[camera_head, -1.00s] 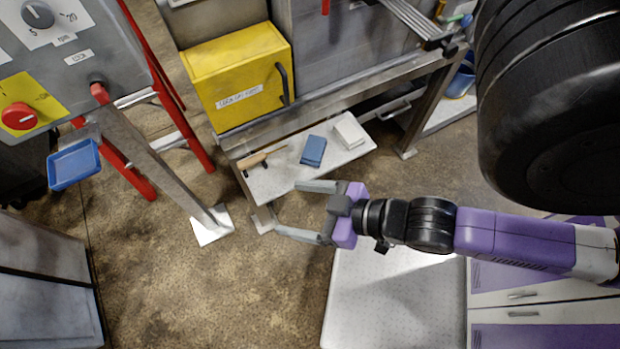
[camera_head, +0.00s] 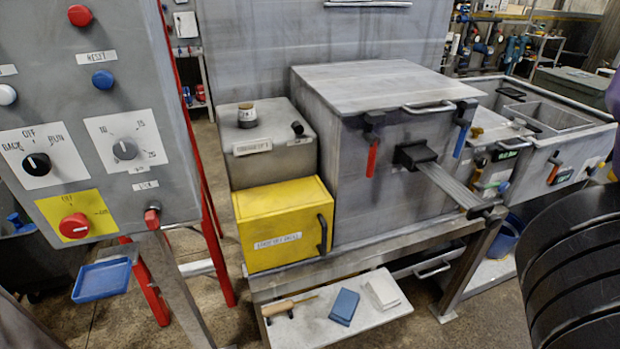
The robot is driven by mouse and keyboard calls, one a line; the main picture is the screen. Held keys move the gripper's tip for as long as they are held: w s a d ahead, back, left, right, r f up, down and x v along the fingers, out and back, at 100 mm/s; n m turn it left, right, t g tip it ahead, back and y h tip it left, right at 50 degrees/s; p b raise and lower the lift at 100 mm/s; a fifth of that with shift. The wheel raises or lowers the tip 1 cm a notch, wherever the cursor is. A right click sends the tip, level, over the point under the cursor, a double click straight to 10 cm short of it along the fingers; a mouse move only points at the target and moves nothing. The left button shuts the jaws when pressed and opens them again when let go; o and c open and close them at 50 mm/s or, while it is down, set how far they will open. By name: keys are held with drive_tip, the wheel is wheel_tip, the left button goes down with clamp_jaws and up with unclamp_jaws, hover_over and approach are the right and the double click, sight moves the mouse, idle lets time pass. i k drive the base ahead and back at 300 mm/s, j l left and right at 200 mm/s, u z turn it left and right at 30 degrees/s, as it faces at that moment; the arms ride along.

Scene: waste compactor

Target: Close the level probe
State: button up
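No part in view carries a readable level probe label, and I cannot tell for certain which part it is. A large grey metal box (camera_head: 385,110) stands on the bench. On its front are a black block with a long flat metal bar (camera_head: 448,184) sticking out, a red-handled lever (camera_head: 372,157) and a blue-handled lever (camera_head: 461,138). A smaller grey box (camera_head: 262,145) to its left has a dark-capped jar (camera_head: 247,116) and a black knob (camera_head: 297,128) on top. My gripper is out of view.
A yellow box (camera_head: 283,222) with a black handle sits at the bench's left. A control panel (camera_head: 90,120) with knobs and buttons stands at the left. The lower shelf (camera_head: 365,326) holds a wooden-handled tool and blue and white blocks. Open grey bins (camera_head: 545,115) are at the right.

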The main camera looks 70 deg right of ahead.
sight(475, 207)
drive_tip(key=k+z, duration=0.1)
drive_tip(key=z, duration=0.8)
